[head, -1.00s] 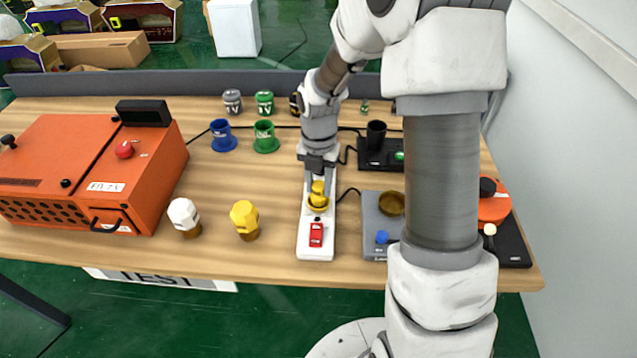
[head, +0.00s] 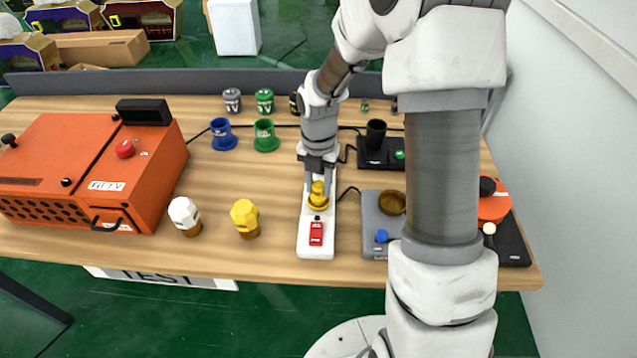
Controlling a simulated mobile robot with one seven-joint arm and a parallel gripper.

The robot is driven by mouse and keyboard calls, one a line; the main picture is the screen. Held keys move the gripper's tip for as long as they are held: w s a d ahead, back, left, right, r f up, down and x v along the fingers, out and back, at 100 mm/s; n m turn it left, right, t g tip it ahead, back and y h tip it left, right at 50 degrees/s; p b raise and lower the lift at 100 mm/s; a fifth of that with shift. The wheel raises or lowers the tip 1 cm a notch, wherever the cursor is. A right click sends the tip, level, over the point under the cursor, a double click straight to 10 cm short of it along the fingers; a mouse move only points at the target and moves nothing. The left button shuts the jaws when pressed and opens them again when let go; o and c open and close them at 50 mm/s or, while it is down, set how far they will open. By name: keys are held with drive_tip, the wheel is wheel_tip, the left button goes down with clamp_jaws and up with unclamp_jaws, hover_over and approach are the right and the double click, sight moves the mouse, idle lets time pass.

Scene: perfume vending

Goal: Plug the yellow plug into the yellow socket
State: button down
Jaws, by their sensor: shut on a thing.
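The yellow socket (head: 318,203) is a round yellow piece on a white base (head: 316,248) with a red switch (head: 316,234), at the middle of the table. My gripper (head: 319,185) points down over this base, shut on a yellow plug (head: 317,188). The plug is upright and lined up with the socket, at or in its top. The fingers hide part of it, so I cannot tell how deep it sits.
A yellow faceted piece (head: 245,218) and a white one (head: 184,215) stand to the left. Blue (head: 222,136) and green (head: 265,137) cups stand behind. A grey box (head: 376,220) is close on the right, an orange machine (head: 80,170) far left.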

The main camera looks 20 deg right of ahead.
drive_tip(key=shift+c, duration=2.2)
unclamp_jaws()
drive_tip(key=shift+o, duration=0.2)
drive_tip(key=o, duration=0.4)
drive_tip(key=shift+r, duration=0.1)
drive_tip(key=shift+r+p, duration=3.25)
drive_tip(key=shift+r, duration=0.25)
drive_tip(key=shift+c, duration=0.3)
